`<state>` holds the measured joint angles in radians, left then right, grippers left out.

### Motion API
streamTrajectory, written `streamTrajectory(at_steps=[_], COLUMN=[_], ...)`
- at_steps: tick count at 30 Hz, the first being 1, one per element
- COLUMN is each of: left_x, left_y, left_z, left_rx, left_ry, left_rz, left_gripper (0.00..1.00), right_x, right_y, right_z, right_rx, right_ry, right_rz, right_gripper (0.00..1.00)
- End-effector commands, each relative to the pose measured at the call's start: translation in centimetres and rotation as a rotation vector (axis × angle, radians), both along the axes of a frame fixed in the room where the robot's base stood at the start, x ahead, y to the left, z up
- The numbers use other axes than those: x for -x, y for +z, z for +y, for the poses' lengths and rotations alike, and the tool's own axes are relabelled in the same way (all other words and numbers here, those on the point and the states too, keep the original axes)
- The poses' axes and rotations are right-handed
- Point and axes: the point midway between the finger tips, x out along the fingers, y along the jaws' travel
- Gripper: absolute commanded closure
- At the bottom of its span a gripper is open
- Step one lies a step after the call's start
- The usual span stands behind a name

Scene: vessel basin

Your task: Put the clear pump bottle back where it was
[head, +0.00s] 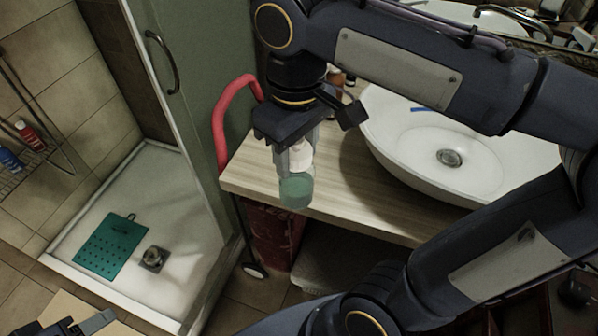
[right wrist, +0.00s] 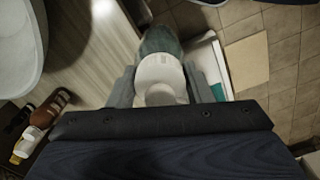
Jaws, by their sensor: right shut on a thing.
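The clear pump bottle (head: 297,188) has a white pump top and a greenish, see-through body. My right gripper (head: 298,143) is shut on it near the white top and holds it upright at the front left edge of the wooden counter (head: 370,210). In the right wrist view, the white top (right wrist: 160,75) sits between the two fingers (right wrist: 163,88), with the greenish body (right wrist: 160,40) beyond. I cannot tell whether the bottle's base touches anything. My left gripper (head: 80,325) shows only in part at the bottom left of the head view, and its fingertips are unclear.
A white vessel basin (head: 410,145) stands on the counter to the right. Brown bottles (right wrist: 45,112) stand at the back of the counter. A red cart handle (head: 222,110) rises at the counter's left end. A shower with a green mat (head: 112,245) is at the left.

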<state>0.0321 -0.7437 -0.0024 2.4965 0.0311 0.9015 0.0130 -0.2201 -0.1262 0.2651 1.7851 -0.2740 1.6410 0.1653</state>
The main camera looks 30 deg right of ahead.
Motion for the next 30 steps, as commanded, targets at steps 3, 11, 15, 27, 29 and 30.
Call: streamTrajectory(at_steps=[3, 11, 15, 27, 29, 30], left_x=[0.0, 0.0, 0.0, 0.0, 0.0, 0.0], left_y=[0.2, 0.6, 0.6, 0.4, 0.4, 0.4], left_z=[0.0, 0.0, 0.0, 0.0, 0.0, 0.0], left_rx=[0.0, 0.0, 0.0, 0.0, 0.0, 0.0], left_ry=[0.0, 0.0, 0.0, 0.0, 0.0, 0.0], left_rz=[0.001, 0.0, 0.001, 0.001, 0.001, 0.001], left_gripper=[0.47, 0.47, 0.47, 0.47, 0.47, 0.47], right_x=[-2.3, -7.5, -9.2, -11.0, -11.0, -11.0], right_y=[-1.2, -4.6, -7.0, -11.0, -11.7, -12.1], right_z=[-1.5, -4.7, -5.7, -6.9, -6.8, -6.8], right_rx=[0.001, 0.002, 0.002, 0.002, 0.002, 0.002], right_ry=[-0.006, -0.004, -0.003, -0.001, -0.001, -0.002], right_rz=[0.006, 0.006, 0.005, 0.003, 0.003, 0.002], right_gripper=[0.93, 0.93, 0.93, 0.93, 0.93, 0.93])
